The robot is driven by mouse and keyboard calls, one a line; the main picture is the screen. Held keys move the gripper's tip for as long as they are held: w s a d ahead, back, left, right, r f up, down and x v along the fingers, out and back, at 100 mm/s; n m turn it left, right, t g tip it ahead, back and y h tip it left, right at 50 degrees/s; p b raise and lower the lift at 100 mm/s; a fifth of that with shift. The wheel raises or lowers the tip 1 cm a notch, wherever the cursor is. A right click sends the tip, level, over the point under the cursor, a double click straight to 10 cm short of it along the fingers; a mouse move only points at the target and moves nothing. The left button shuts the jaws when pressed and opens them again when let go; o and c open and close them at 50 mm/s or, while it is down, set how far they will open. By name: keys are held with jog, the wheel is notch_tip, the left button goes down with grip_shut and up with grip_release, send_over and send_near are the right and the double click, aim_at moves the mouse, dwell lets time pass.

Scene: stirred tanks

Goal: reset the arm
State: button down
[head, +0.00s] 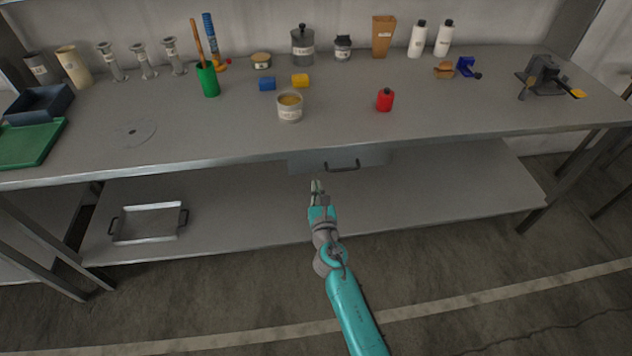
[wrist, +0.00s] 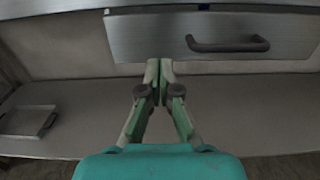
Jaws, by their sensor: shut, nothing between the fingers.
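My teal arm reaches forward from the bottom of the head view. My gripper (head: 316,184) is in front of the workbench, below the level of its top and just below and left of the drawer handle (head: 342,166). In the wrist view my gripper (wrist: 160,66) is shut, its fingertips together with nothing between them. The closed-looking drawer (wrist: 150,35) is ahead, with its dark handle (wrist: 228,45) to the right of the fingertips. I cannot tell whether the fingertips touch the drawer front.
The bench top (head: 330,125) holds a red container (head: 385,100), a labelled pot (head: 290,108), a green cup (head: 208,82) and a clamp-like device (head: 545,77). A metal tray (head: 148,238) lies on the lower shelf (head: 250,215). The floor around my arm is clear.

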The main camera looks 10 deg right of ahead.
jog(key=s, duration=0.7)
jog(key=s+d+f+m+g, duration=0.1)
jog(key=s+d+f+m, duration=0.1)
jog(key=s+m, duration=0.5)
jog(key=s+d+f+m+g+y, duration=0.1)
jog(key=s+d+f+m, duration=0.15)
jog(key=s, duration=0.85)
jog(key=s+d+f+m, duration=0.1)
jog(key=s+d+m, duration=0.1)
jog(key=s+m, duration=0.55)
jog(key=s+d+r+m, duration=0.1)
jog(key=s+r+m, duration=0.3)
jog(key=s+m, duration=0.2)
jog(key=s+d+r+m, duration=0.1)
jog(key=s+r+m, duration=0.4)
jog(key=s, duration=0.4)
jog(key=s+d+r+m+g+h, duration=0.1)
jog(key=s+r+m, duration=0.4)
jog(key=s+m, duration=0.3)
jog(key=shift+s+r, duration=0.25)
